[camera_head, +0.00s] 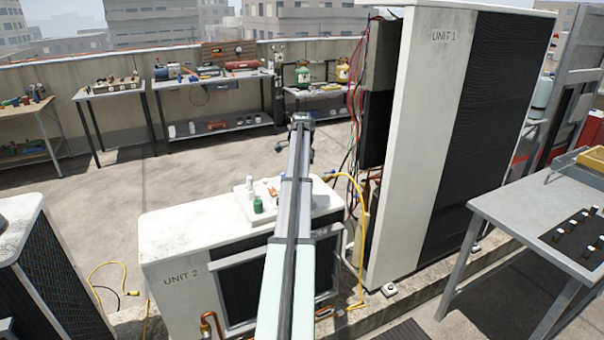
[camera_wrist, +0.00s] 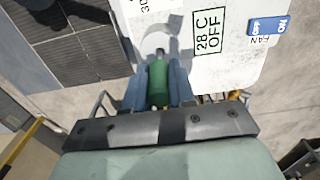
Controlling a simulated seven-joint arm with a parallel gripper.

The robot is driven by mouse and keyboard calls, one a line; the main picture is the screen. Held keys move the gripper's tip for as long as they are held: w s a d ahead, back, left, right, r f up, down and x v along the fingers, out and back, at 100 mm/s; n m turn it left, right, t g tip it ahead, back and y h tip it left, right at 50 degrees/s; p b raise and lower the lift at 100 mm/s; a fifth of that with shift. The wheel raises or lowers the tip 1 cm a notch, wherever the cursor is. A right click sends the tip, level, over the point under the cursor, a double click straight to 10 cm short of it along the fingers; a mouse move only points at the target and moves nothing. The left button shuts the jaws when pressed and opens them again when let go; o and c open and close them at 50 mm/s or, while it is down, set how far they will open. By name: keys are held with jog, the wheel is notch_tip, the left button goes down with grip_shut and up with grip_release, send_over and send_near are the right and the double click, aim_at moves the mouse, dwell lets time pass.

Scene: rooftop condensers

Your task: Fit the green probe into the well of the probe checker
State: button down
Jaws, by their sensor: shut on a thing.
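The green probe (camera_wrist: 159,82) is held between the two blue fingers of my gripper (camera_wrist: 158,72), which is shut on it. In the wrist view, the probe's far end points toward a pale round part (camera_wrist: 154,42) on a white panel (camera_wrist: 228,72), which looks like the probe checker and its well. I cannot tell whether the probe touches it or is in it. The panel bears a "28 C OFF" label and a blue fan switch (camera_wrist: 267,27). In the head view my arm hides the gripper and the held probe.
In the head view, a pale board (camera_head: 241,196) with small green and white items lies on the unit 2 condenser (camera_head: 185,240). The tall unit 1 condenser (camera_head: 420,130), with loose wires, stands close right of my arm. A grey table (camera_head: 520,205) is at right; workbenches line the back wall.

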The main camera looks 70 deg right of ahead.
jog(key=shift+f, duration=2.15)
dwell(1.2)
jog(key=c, duration=0.9)
grip_release()
jog(key=shift+o, duration=0.2)
notch_tip(320, 180, up, 14)
jog(key=shift+f, duration=0.1)
